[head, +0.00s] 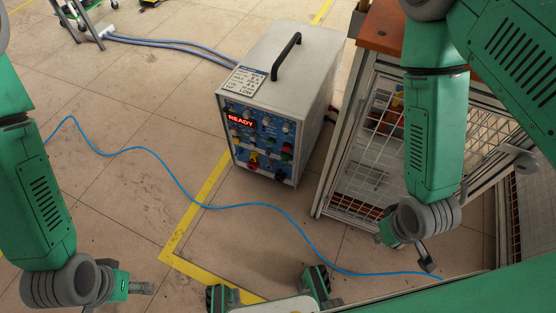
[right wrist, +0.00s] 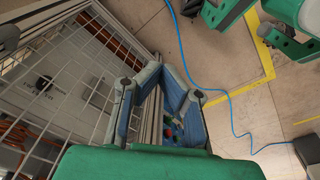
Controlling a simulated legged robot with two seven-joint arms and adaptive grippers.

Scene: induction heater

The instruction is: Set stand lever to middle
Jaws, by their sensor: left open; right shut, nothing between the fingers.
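The stand lever cannot be made out in either view. Part of a metal frame with grey legs (head: 84,22) shows at the far top left of the head view, cut off by the edge. My left gripper (head: 145,288) is open and empty at the lower left, well away from that frame. My right gripper (head: 428,264) hangs at the lower right, beside the wire-mesh cart. In the right wrist view its blue-grey fingers (right wrist: 160,78) come together at the tips with nothing between them.
The heater box (head: 285,75) with a lit READY display stands on the floor in the centre. Grey-blue hoses (head: 170,43) run from behind it to the frame. The mesh cart (head: 365,150) stands at right.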

